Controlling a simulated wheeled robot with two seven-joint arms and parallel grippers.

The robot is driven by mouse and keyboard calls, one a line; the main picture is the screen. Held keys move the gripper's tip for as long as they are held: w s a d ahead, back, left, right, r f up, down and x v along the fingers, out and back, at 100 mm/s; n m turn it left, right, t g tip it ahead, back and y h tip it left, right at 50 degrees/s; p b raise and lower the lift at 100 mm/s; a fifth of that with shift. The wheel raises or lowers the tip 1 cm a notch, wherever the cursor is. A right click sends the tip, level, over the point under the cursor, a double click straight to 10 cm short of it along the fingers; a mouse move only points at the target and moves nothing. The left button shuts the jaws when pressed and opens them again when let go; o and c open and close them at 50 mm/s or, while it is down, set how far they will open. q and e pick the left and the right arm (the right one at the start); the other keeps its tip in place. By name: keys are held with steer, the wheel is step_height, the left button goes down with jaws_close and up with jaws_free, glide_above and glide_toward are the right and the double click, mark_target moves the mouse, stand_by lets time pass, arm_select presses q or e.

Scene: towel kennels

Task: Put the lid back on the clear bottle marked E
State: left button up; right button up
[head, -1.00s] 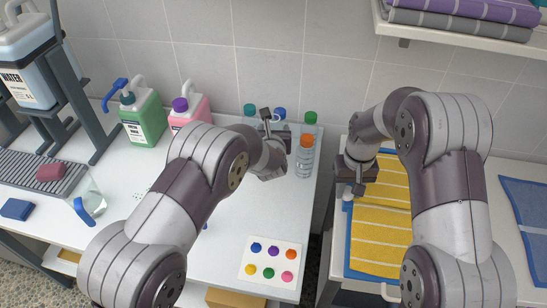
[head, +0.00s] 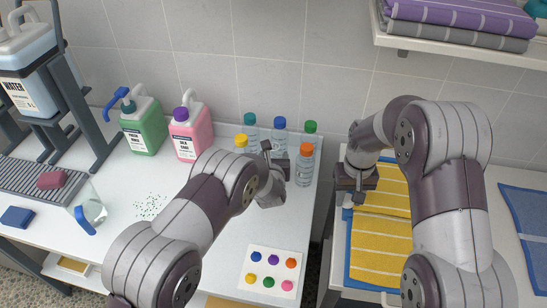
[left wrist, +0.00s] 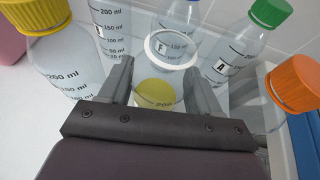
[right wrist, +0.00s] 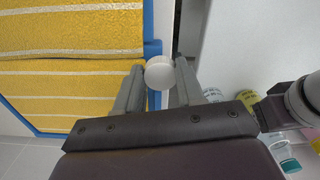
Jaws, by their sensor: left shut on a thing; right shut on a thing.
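My left gripper (head: 275,155) is at the front of the bottle group, shut on a clear, uncapped bottle. In the left wrist view this bottle's pale open rim (left wrist: 172,50) shows beyond the fingers, with a yellow round patch (left wrist: 155,93) below it. Its letter is not readable; in the head view the gripper hides it. My right gripper (head: 357,192) is over the left edge of the yellow towels, shut on a round white lid (right wrist: 159,73). The lid is well apart from the bottle. Capped bottles F (left wrist: 185,18) and A (left wrist: 228,62) stand behind.
Bottles with orange (head: 305,165), yellow (head: 241,143), teal (head: 250,120) and green (head: 311,128) caps stand close around the left gripper. A green jug (head: 143,128) and pink jug (head: 187,135) stand left. A dot card (head: 270,270) lies in front. A gap separates the two tables.

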arm_select(q)
steer(key=shift+f, duration=0.1)
steer(key=o, duration=1.5)
steer(key=shift+r, duration=0.2)
steer(key=v, duration=1.2)
